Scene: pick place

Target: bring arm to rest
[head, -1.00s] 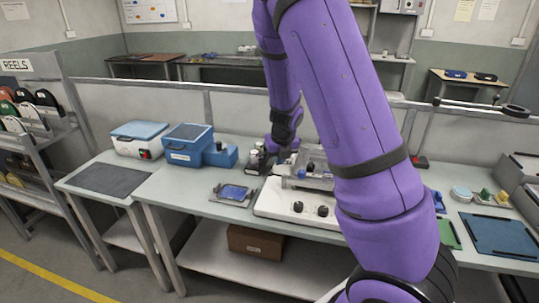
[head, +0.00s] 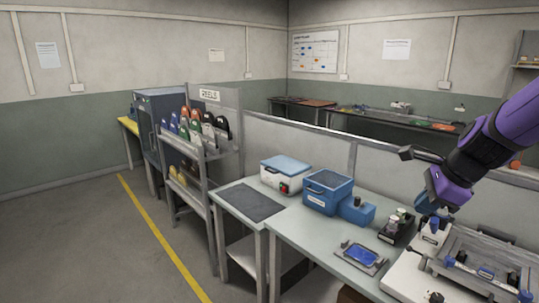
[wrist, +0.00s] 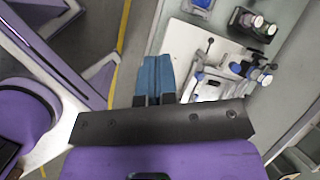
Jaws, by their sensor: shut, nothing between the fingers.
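My purple arm enters the head view from the right edge, and my gripper (head: 424,204) points down and left above the bench, near the white fixture. In the wrist view my gripper (wrist: 156,62) shows two blue fingers pressed together with nothing between them. The white fixture base (wrist: 188,45) also shows beyond the fingers in the wrist view. The gripper appears clear of the bench items, though its exact height cannot be told.
On the bench (head: 300,240) stand a blue box (head: 327,190), a white-and-blue cooler-like box (head: 286,173), a black holder with small bottles (head: 396,228) and a blue device on a pad (head: 361,255). A reel rack (head: 205,150) stands left. Floor at far left is clear.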

